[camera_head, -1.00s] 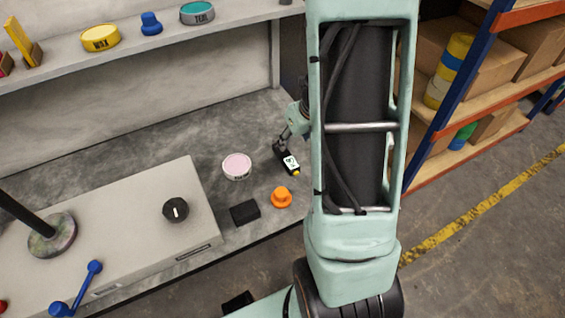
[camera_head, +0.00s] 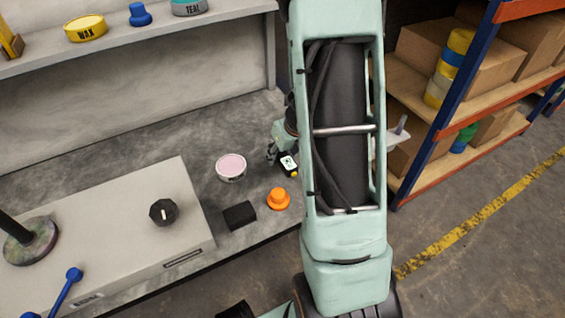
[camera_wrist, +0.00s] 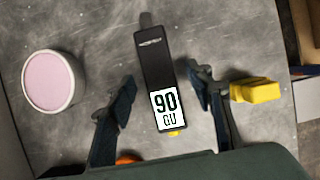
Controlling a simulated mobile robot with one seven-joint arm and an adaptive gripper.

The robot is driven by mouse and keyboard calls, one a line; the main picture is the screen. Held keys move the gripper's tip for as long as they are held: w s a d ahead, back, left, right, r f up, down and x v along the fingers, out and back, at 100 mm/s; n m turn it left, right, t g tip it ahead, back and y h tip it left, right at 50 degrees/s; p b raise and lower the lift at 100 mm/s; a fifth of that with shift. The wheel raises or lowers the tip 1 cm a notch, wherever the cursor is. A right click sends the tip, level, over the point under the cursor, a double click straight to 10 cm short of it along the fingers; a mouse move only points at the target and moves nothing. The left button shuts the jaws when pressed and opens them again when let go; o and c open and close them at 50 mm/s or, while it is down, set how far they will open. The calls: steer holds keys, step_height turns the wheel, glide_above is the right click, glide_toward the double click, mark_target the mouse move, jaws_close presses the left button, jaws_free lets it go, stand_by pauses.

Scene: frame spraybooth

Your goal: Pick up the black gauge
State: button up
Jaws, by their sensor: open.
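The black gauge (camera_wrist: 155,72) lies on the grey bench, with a white display reading 90 GU at its near end. In the head view its display end (camera_head: 288,163) shows beside my arm, which covers part of it. My gripper (camera_wrist: 160,85) is open above the gauge, with one finger on each side of it in the wrist view. Gaps show between both fingers and the gauge. In the head view the gripper (camera_head: 272,152) is small and partly hidden by my arm.
A pink-topped tin (camera_head: 231,167) stands left of the gauge. An orange knobbed piece (camera_head: 278,199) and a black block (camera_head: 239,215) lie nearer the bench edge. A yellow piece (camera_wrist: 255,90) lies right of my right finger. A grey box with a black knob (camera_head: 163,212) is further left.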

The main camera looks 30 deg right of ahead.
steer(key=shift+w+f, duration=0.15)
steer(key=shift+f, duration=0.25)
steer(key=shift+r, duration=0.1)
jaws_close()
steer(key=shift+r, duration=0.1)
